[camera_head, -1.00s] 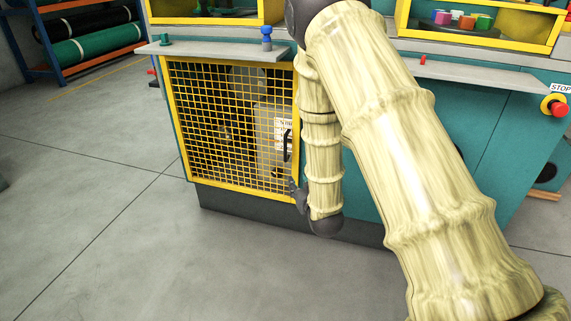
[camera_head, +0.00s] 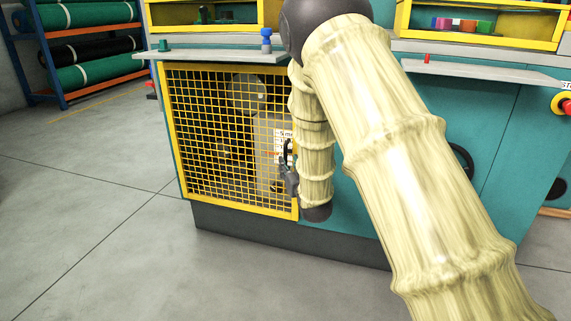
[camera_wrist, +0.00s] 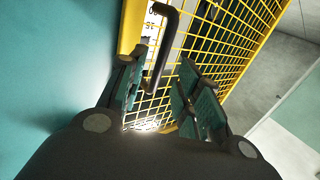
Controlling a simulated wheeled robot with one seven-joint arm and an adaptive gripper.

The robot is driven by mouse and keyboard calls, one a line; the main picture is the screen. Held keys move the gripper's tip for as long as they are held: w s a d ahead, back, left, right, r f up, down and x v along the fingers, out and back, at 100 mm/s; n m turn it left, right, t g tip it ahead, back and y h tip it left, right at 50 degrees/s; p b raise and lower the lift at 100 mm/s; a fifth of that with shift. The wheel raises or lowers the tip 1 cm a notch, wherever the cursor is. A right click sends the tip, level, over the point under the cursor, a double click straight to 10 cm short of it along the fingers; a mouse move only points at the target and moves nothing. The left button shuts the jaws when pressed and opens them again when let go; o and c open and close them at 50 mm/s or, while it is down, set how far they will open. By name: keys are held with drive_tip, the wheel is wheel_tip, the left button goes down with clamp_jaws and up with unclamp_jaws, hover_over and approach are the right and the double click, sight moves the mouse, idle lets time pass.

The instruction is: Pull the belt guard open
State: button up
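The belt guard (camera_head: 225,135) is a yellow-framed mesh panel on the front of the teal machine. It appears closed, flush with the machine front. Its dark bar handle (camera_head: 287,150) is near the right edge, partly hidden by my gripper and arm. My gripper (camera_head: 289,176) is at the guard's right edge, at the handle's lower part. In the wrist view, the handle (camera_wrist: 164,42) reaches down between the two spread fingers of my gripper (camera_wrist: 160,88). The fingers are open, with a gap to the right of the handle. The guard's yellow frame (camera_wrist: 131,25) is beyond the left finger.
A grey ledge (camera_head: 215,57) with a blue-topped knob (camera_head: 266,40) juts out above the guard. A red stop button (camera_head: 566,106) is at the far right. A rack of rolls (camera_head: 95,70) stands at the back left. The floor left of and before the guard is clear.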

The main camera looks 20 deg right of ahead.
sight(286, 159)
drive_tip(key=shift+w+b, duration=0.9)
drive_tip(key=shift+w, duration=1.75)
clamp_jaws()
